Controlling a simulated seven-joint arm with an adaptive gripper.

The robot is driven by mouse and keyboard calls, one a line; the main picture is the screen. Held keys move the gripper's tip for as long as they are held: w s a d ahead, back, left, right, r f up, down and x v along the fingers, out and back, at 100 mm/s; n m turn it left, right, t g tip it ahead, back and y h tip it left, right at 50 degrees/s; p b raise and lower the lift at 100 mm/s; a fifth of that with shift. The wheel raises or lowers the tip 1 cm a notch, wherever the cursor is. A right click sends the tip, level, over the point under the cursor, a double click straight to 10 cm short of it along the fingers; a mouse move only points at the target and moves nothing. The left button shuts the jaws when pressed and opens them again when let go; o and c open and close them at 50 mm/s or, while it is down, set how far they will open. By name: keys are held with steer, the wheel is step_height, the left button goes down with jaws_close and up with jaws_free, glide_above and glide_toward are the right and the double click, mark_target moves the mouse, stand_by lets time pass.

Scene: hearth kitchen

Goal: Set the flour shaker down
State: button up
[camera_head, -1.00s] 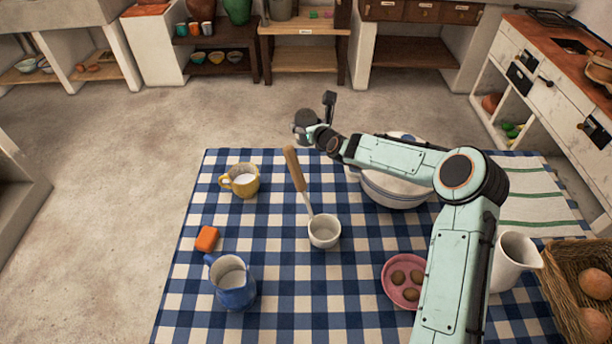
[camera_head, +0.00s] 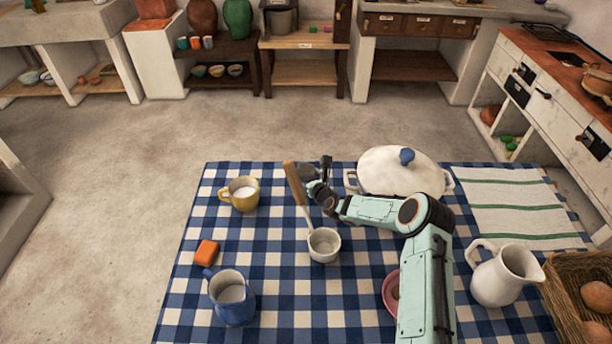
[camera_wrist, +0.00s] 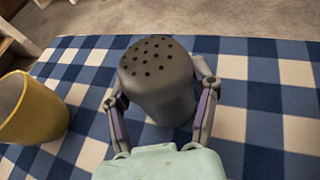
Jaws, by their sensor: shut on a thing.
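The flour shaker (camera_wrist: 156,75) is a grey cup shape with dark holes in its top. It stands upright between the two fingers of my gripper (camera_wrist: 160,102), which is shut on it. In the head view the shaker (camera_head: 308,172) is small and partly behind a ladle's wooden handle, at the far side of the checked cloth (camera_head: 280,290). My gripper (camera_head: 321,178) comes at it from the right there. The blue-and-white cloth lies below it in the wrist view. I cannot tell whether its base touches the cloth.
A yellow mug (camera_head: 241,194) stands left of the shaker. A white ladle (camera_head: 324,246) with an upright handle is just in front. A white lidded tureen (camera_head: 393,171) is close on the right. A blue jug (camera_head: 232,298) and orange block (camera_head: 206,253) are nearer. Cloth between mug and ladle is clear.

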steer(key=shift+f, duration=0.1)
steer(key=o, duration=1.2)
steer(key=shift+o, duration=0.2)
steer(key=v, duration=1.2)
steer(key=shift+d, duration=0.1)
